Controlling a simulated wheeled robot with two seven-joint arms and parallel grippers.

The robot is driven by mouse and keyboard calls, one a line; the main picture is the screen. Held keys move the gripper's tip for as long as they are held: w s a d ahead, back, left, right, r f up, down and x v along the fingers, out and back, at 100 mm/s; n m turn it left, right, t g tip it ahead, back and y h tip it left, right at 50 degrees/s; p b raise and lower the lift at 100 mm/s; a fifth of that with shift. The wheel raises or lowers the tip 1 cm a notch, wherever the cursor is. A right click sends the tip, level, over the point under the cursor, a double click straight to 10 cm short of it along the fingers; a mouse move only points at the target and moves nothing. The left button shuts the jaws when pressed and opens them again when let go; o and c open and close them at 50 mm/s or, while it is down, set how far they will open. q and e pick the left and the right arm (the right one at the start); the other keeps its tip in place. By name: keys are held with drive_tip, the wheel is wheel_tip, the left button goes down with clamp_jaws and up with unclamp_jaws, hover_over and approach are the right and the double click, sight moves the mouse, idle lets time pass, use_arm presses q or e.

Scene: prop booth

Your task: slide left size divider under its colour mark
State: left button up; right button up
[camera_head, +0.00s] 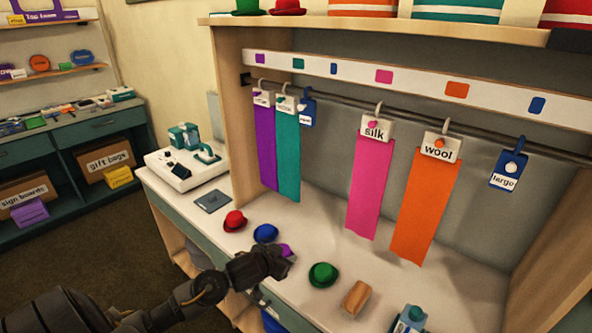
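The left size divider (307,109) is a blue tag with a white label too small to read. It hangs by a hook from the rail (345,92), close beside the teal cloth (287,150). The left blue colour mark (333,69) on the white strip above is a little to the right of the divider. The other blue divider, labelled "large" (506,171), hangs at the right end, near the right blue mark (537,105). My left gripper (285,258) is low over the counter beside a purple hat, well below the rail; its fingers' opening is unclear. My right gripper is out of view.
Purple (265,145), pink "silk" (368,190) and orange "wool" (425,210) cloths share the rail. A wide gap lies between the left divider and the pink cloth. Red (235,221), blue (265,233), purple (285,250) and green (323,275) hats stand on the counter.

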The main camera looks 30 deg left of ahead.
use_arm(q)
drive_tip(key=w+a+r+t, duration=0.2)
drive_tip(key=w+r, duration=0.2)
drive_tip(key=r, duration=0.3)
drive_tip(key=w+a+r+t, duration=0.1)
drive_tip(key=w+a+r, duration=0.2)
drive_tip(key=r, duration=0.4)
drive_tip(key=t+h, duration=0.2)
drive_tip(key=t, duration=0.2)
approach(299, 108)
drive_tip(key=w+p, duration=0.1)
drive_tip(key=w, duration=0.1)
drive_tip(key=w+p, duration=0.2)
drive_tip(key=w, duration=0.1)
drive_tip(key=w+p, duration=0.1)
drive_tip(key=w, duration=0.1)
drive_tip(key=shift+w+d+r, duration=0.25)
drive_tip(key=shift+d+r, duration=0.05)
drive_tip(key=shift+r, duration=0.05)
drive_tip(key=shift+w+f+p, duration=0.1)
drive_tip(key=shift+w+p, duration=0.25)
drive_tip(key=shift+w, duration=0.1)
clamp_jaws()
